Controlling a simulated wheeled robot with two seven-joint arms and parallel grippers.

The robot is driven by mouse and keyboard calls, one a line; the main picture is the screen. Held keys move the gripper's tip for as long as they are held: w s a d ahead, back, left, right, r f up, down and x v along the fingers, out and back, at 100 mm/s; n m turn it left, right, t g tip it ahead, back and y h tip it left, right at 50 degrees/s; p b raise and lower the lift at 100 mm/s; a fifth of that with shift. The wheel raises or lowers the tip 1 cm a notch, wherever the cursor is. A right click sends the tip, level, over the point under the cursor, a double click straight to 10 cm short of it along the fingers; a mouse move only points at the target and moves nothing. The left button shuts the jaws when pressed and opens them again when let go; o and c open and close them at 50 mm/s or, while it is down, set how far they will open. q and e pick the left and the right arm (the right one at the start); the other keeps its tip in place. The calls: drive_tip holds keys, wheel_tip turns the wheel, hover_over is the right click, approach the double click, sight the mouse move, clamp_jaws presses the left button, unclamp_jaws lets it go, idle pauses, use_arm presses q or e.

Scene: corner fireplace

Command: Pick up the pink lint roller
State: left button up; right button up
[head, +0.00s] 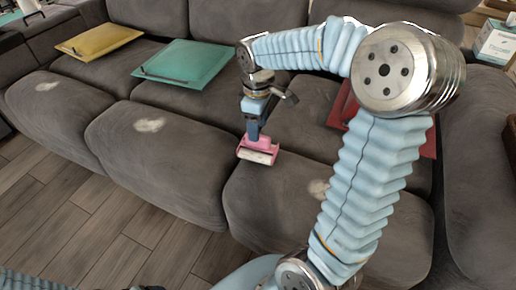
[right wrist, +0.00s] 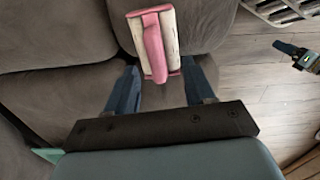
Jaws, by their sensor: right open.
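The pink lint roller (head: 262,145) lies on the front part of a grey sofa seat cushion, its pale roller facing the front edge. In the right wrist view the lint roller (right wrist: 153,42) shows its pink handle pointing toward my gripper, with pale strips on both sides. My right gripper (head: 252,132) reaches down at it from above. In the right wrist view my right gripper (right wrist: 158,66) is open, with its blue fingers apart and the handle end between their tips. I cannot tell whether a finger touches it. A dark blue part at the right wrist view's right edge looks like my left gripper (right wrist: 297,54); its jaws are unclear.
The grey sofa (head: 165,160) fills the scene. A tissue box (head: 495,43) stands at the far right. Wooden floor (head: 75,215) in front is clear.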

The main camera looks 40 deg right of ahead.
sight(258, 146)
drive_tip(key=f, duration=0.6)
drive_tip(key=shift+w+d+f+b, duration=0.2)
drive_tip(key=shift+d+f+b, duration=0.05)
drive_tip(key=shift+f+b, duration=0.1)
clamp_jaws()
